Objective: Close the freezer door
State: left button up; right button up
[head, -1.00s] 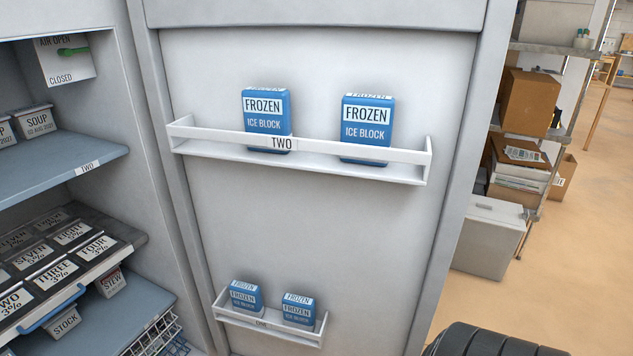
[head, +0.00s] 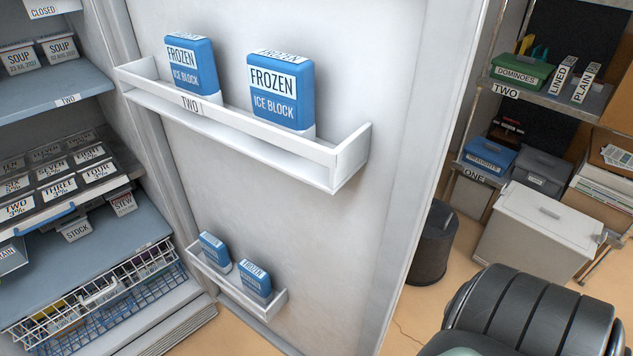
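The freezer door (head: 330,235) stands open in the middle of the head view, with its inner face towards me. Its upper rack (head: 235,141), labelled TWO, holds two blue ice blocks, a left one (head: 190,75) and a right one (head: 280,92). Its lower rack (head: 235,289) holds two smaller-looking blue ice blocks (head: 254,281). The freezer interior (head: 60,205) is open at the left, with shelves of labelled tubs and a wire basket (head: 95,296). A dark ribbed part of my arm shows at the lower right. Neither gripper is in view.
Beyond the door's free edge stand a black bin (head: 433,245), a light grey lidded box (head: 537,238) and a shelf unit (head: 545,96) with boxes. Bare floor (head: 405,315) shows between the door and my arm.

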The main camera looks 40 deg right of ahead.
aim_at(335, 223)
jog(key=l+u, duration=0.15)
jog(key=l, duration=0.3)
jog(key=k+l+u, duration=0.15)
jog(key=l, duration=0.3)
jog(key=k+l+u, duration=0.15)
jog(key=l, duration=0.3)
jog(key=l+u, duration=0.2)
jog(key=l, duration=0.25)
jog(key=k+l+u, duration=0.15)
jog(key=l, duration=0.25)
jog(key=k+l+u, duration=0.15)
jog(key=l, duration=0.25)
jog(key=k, duration=0.05)
